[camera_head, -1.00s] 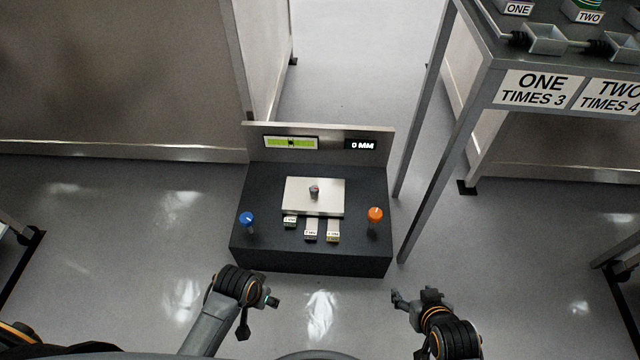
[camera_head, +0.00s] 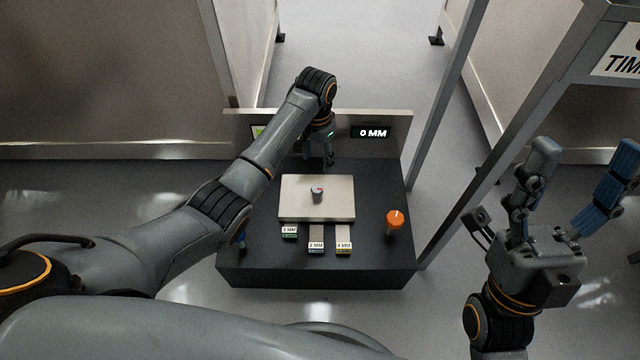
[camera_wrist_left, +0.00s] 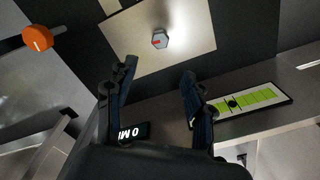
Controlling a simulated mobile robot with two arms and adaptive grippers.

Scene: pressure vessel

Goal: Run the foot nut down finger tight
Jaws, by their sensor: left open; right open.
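The foot nut (camera_head: 317,192) is a small grey hex piece with a red mark, on the pale plate (camera_head: 290,208) of the dark block. In the left wrist view the nut (camera_wrist_left: 160,39) shows ahead of and between my open fingers, apart from them. My left gripper (camera_head: 317,160) hangs over the back of the block, behind the plate, and is empty; it also shows in the left wrist view (camera_wrist_left: 158,85). My right gripper (camera_head: 578,190) is open and empty, raised at the right, away from the block.
An orange knob (camera_head: 395,220) stands at the block's right; a blue knob (camera_head: 241,240) is mostly hidden by my left arm. Several labelled tabs (camera_head: 316,245) lie in front of the plate. The back panel's display (camera_head: 373,133) reads 0 MM. A table leg (camera_head: 440,130) stands close on the right.

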